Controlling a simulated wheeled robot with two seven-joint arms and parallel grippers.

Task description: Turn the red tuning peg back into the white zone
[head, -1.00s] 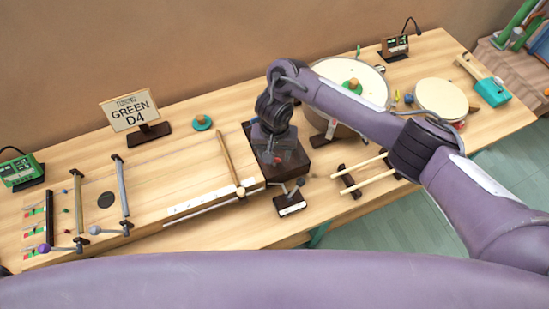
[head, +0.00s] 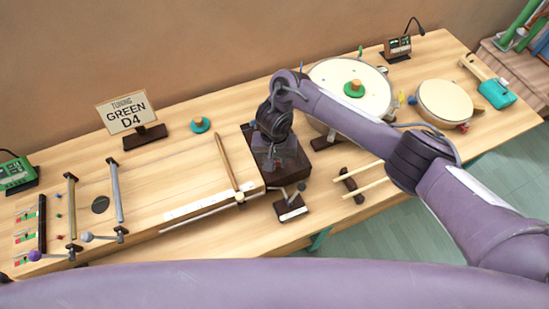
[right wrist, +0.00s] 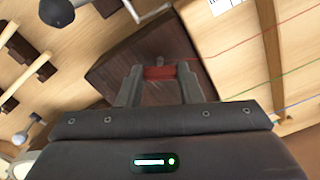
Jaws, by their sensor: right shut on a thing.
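The red tuning peg (right wrist: 160,72) shows in the right wrist view between the fingers of my right gripper (right wrist: 158,80). The gripper is shut on it, and the fingers cover its ends. The peg is at a dark wooden block (right wrist: 120,65) with strings running off to the right. In the head view my right gripper (head: 270,163) is over that dark block (head: 296,165) at the right end of the long stringed board, and it hides the peg. I cannot make out the white zone. My left gripper is not in view.
A wooden bridge stick (head: 228,162) lies across the board. A sign reading GREEN D4 (head: 125,112) stands behind it. A small dark stand (head: 291,209) and two pale sticks (head: 362,186) are in front right. A large drum (head: 375,90) is close behind my right forearm.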

